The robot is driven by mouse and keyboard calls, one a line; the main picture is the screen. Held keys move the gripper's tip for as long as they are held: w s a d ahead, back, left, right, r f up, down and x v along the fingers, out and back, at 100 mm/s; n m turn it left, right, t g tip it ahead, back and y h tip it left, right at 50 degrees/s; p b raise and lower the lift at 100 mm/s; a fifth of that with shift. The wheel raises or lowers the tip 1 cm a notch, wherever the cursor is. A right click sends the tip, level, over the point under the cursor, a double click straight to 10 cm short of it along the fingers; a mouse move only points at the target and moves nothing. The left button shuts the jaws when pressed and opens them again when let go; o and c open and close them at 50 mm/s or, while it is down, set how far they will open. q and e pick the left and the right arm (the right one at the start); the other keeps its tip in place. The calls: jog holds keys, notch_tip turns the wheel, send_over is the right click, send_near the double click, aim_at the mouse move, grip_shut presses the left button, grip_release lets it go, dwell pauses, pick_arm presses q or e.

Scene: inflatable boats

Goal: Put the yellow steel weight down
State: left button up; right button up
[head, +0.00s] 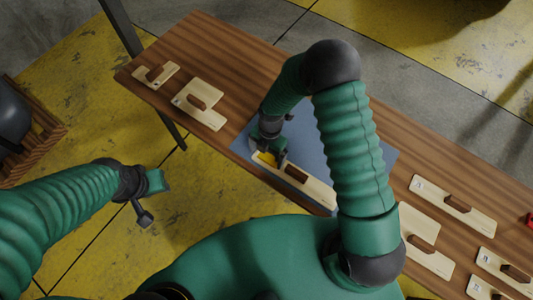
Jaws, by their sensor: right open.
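The yellow steel weight (268,159) shows as a small yellow patch at the left end of a pale wooden block with a dark handle (310,187). This block lies on the blue-grey mat (345,150) on the table. My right gripper (270,150) points down right at the weight, with its jaws open, and hides part of it. I cannot tell whether the fingers touch the weight. My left gripper (152,199) hangs off the table's front left side, over the floor; its jaw state is unclear.
The long brown wooden table (235,55) runs diagonally. Similar handled pale blocks lie at its left end (200,104) and right part (452,206). A small red thing (530,219) sits at the right edge. Bare tabletop lies behind the mat.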

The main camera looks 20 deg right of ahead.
jog(key=shift+w+d+r, duration=0.1)
jog(key=shift+d+r, duration=0.1)
jog(key=shift+r, duration=0.1)
jog(key=r, duration=0.3)
jog(key=d+r, duration=0.1)
jog(key=r, duration=0.3)
jog(key=r+b, duration=0.1)
jog(key=r, duration=0.2)
jog(key=shift+w+d+r, duration=0.15)
jog(key=shift+w+r, duration=0.15)
jog(key=shift+r, duration=0.4)
jog(key=s+d+r+m+t, duration=0.1)
jog(key=s+d+r+m, duration=0.2)
jog(key=m, duration=0.9)
jog(key=s+d+r+m+t, duration=0.2)
jog(key=s+m, duration=0.5)
jog(key=m, duration=0.6)
jog(key=shift+d+r+m+h, duration=0.3)
jog(key=shift+d+r+h, duration=0.1)
jog(key=shift+r, duration=0.3)
